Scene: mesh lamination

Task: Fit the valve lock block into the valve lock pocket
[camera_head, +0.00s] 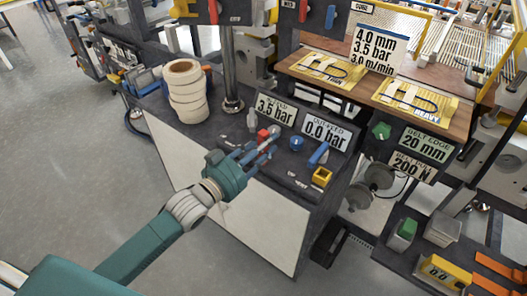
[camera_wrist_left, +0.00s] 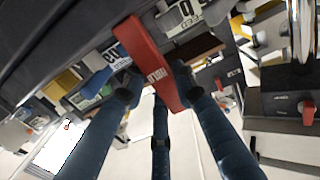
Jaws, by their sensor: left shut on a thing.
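My left gripper (camera_head: 262,148) reaches over the dark bench top. Its blue fingers (camera_wrist_left: 158,98) are shut on a long red block (camera_wrist_left: 143,52), which carries small white lettering and lies slanted across the wrist view. In the head view, red shows at the fingertips (camera_head: 263,136). A small yellow square holder (camera_head: 321,177) with a dark opening sits at the bench's right front, apart from the gripper. I cannot tell for sure whether it is the valve lock pocket. A blue lever (camera_head: 318,154) stands just behind it. My right gripper is not in view.
Two gauge signs (camera_head: 275,110) (camera_head: 325,131) stand behind the gripper, with a blue knob (camera_head: 296,143) before them. A stack of cream rolls (camera_head: 187,91) and a metal post (camera_head: 231,70) stand to the left. The bench front edge lies below the arm.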

